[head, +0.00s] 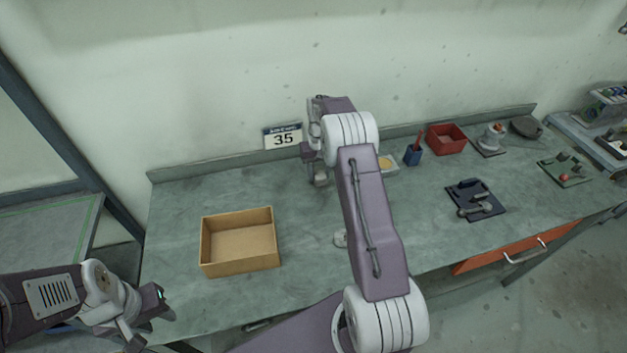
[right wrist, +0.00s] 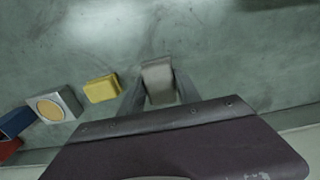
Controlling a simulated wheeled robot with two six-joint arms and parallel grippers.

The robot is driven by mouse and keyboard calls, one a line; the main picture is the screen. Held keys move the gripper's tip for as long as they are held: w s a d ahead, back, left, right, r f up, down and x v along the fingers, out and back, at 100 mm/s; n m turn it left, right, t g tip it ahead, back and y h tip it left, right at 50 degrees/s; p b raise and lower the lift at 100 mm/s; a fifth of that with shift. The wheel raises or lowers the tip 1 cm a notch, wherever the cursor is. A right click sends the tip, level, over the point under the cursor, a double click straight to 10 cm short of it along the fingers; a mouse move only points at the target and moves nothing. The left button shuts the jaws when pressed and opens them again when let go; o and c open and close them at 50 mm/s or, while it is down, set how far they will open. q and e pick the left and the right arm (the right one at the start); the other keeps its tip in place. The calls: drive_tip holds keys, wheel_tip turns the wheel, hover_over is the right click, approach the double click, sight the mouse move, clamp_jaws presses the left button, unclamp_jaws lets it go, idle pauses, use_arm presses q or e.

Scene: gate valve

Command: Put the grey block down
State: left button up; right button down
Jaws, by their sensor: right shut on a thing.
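The grey block (right wrist: 158,82) is between the two fingers of my right gripper (right wrist: 158,95) in the right wrist view. My right gripper is shut on it, over the green-grey worktop. In the head view my right gripper (head: 318,178) hangs low at the back of the worktop (head: 300,210), right of the wooden box. I cannot tell whether the block touches the worktop. My left gripper (head: 148,318) is at the front left edge, apart from the box, its fingers spread and empty.
An open, empty wooden box (head: 240,265) stands at left. A yellow block (right wrist: 101,88) and a grey piece with a yellow disc (right wrist: 52,103) lie beside my right gripper. A blue cup (head: 412,156), red bin (head: 446,140) and dark tool tray (head: 476,200) are further right.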

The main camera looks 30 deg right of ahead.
sight(314, 188)
drive_tip(key=shift+w+a+f, duration=0.45)
drive_tip(key=shift+w+f, duration=0.05)
drive_tip(key=shift+w, duration=0.2)
wheel_tip(314, 188, down, 4)
drive_tip(key=shift+a+r+p, duration=0.1)
drive_tip(key=shift+r+p, duration=0.1)
drive_tip(key=shift+p, duration=0.4)
drive_tip(key=shift+f, duration=0.25)
drive_tip(key=shift+f, duration=0.1)
